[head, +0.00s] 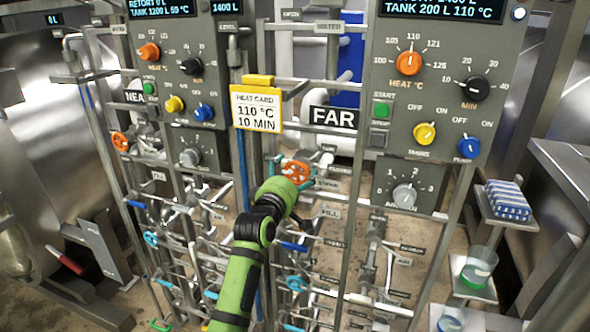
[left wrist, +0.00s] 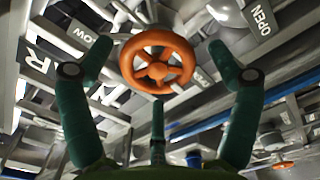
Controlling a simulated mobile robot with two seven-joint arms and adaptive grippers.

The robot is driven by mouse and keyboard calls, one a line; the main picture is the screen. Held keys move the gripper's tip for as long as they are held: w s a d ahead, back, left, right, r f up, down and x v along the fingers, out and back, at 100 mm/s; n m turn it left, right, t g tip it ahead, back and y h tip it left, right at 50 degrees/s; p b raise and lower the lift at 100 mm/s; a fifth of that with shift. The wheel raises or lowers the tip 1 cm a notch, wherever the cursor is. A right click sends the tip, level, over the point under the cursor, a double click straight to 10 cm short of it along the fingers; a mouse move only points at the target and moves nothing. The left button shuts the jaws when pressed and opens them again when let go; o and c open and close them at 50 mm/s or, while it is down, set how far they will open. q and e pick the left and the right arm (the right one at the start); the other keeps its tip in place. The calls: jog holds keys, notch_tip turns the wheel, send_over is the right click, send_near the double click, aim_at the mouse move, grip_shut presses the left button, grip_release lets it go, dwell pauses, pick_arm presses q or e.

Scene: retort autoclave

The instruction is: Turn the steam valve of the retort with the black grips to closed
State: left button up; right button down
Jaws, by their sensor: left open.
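An orange handwheel (head: 297,171) sits below the FAR sign (head: 333,117); it also shows in the left wrist view (left wrist: 157,60), with spokes and a round hub. My left gripper (head: 290,182) is at this wheel, open, with its dark green fingers on either side of the rim in the left wrist view. I cannot tell whether they touch it. A second orange handwheel (head: 121,141) is at the left, near the partly hidden NEAR sign (head: 136,97). I cannot tell which retort has black grips. An OPEN label (left wrist: 262,17) is right of the wheel. My right gripper is not in view.
A yellow heat card (head: 257,112) reads 110 °C, 10 MIN. The right control panel (head: 440,85) and left panel (head: 180,95) carry knobs. Pipes and small valves crowd the space below.

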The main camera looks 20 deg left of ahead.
pick_arm(q)
jog(key=shift+w, duration=0.7)
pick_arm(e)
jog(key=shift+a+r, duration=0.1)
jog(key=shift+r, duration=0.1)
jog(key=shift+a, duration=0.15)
pick_arm(q)
jog(key=c, duration=1.1)
jog(key=shift+c, duration=0.2)
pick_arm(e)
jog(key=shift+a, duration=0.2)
